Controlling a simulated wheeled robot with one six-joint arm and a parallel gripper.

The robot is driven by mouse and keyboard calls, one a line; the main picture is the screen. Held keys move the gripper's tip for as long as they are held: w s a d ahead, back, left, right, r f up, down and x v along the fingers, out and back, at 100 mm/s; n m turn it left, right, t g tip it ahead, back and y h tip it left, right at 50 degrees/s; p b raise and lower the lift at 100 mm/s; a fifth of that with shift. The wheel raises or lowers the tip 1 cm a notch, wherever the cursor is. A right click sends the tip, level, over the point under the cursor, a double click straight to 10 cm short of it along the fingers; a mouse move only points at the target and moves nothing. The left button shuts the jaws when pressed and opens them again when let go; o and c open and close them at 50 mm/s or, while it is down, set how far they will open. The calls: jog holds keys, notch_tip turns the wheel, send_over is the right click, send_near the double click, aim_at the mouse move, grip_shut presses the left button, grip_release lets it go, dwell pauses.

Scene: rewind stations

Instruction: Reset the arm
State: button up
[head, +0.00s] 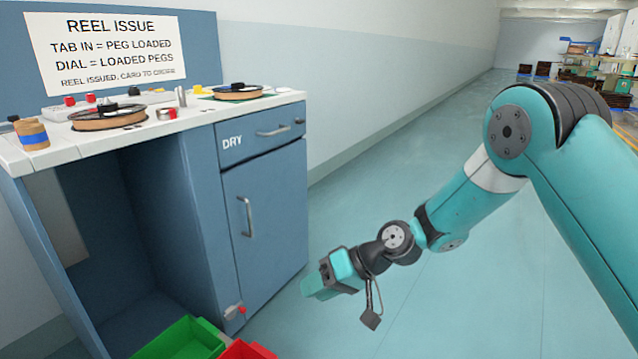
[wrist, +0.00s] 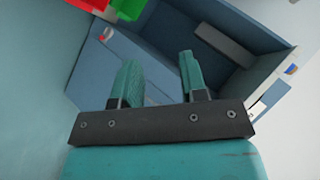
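My arm reaches in from the right of the head view, bent at the elbow. My gripper (head: 318,286) is low over the floor, in front of the blue cabinet (head: 265,205) and to the right of its open bay. In the wrist view my gripper (wrist: 160,85) has its two teal fingers spread apart. Nothing is between them. Beyond the fingers the wrist view shows the cabinet's open bay.
A white counter (head: 215,112) carries reels (head: 108,117), a spool (head: 32,134) and small parts. A green bin (head: 182,340) and a red bin (head: 248,350) stand below the bay. The floor (head: 350,200) right of the cabinet is clear. Shelves (head: 585,65) stand far back right.

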jog(key=s+d+r+n+h, duration=0.1)
jog(key=s+d+r+h, duration=0.15)
jog(key=s+r, duration=0.4)
jog(key=s+d+r+h, duration=0.2)
jog(key=s+d+r, duration=0.4)
jog(key=s, duration=0.4)
jog(key=s+d+r+h, duration=0.2)
jog(key=s+d+r, duration=0.4)
jog(key=s, duration=0.3)
notch_tip(320, 180, up, 31)
jog(key=p, duration=3.1)
jog(key=shift+s+d+p, duration=0.2)
jog(key=shift+p, duration=0.1)
